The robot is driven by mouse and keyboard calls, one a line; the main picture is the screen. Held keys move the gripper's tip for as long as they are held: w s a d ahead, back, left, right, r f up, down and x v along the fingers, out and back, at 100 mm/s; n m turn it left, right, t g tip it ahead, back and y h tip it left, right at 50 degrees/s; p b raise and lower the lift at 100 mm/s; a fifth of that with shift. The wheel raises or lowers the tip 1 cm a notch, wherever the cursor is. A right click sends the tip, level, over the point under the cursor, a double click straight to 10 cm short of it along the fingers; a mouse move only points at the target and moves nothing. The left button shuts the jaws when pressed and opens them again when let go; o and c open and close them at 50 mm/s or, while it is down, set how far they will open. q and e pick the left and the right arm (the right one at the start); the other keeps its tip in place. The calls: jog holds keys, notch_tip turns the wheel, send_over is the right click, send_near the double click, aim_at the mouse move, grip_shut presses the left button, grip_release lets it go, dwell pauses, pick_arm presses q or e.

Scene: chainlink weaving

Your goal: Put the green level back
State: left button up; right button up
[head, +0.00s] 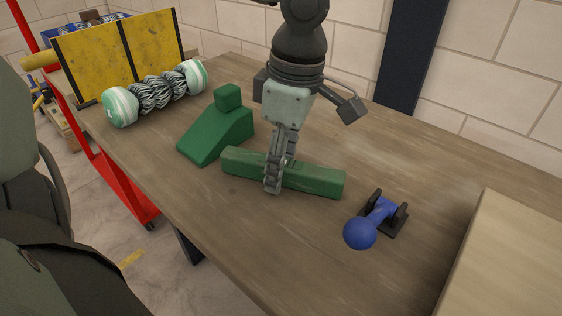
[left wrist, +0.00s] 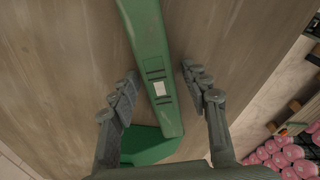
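The green level (head: 318,180), a long bar, lies on the wooden table in the head view. In the left wrist view the level (left wrist: 149,35) runs lengthwise between the fingers, with a small pale window on its face. My left gripper (head: 277,176) comes down over the level in the head view. In the left wrist view, my left gripper (left wrist: 160,78) is open, with one finger on each side of the level and a gap visible on both sides. My right gripper does not show.
A green wedge with a block on top (head: 218,135) stands close behind the level's left end. A blue ball-ended piece on a black base (head: 372,222) lies to the right. A white-green ended roll (head: 155,93) and yellow panel (head: 118,55) are at far left. A pale box (head: 515,260) is at right.

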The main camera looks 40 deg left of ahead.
aim_at(290, 165)
pick_arm(q)
jog(key=shift+r, duration=0.15)
jog(key=shift+r+p, duration=0.25)
jog(key=shift+p, duration=0.05)
notch_tip(290, 165, up, 11)
jog(key=d, duration=0.1)
jog(key=shift+w+d+r, duration=0.2)
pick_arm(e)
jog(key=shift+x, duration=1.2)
pick_arm(q)
jog(key=shift+f, duration=0.1)
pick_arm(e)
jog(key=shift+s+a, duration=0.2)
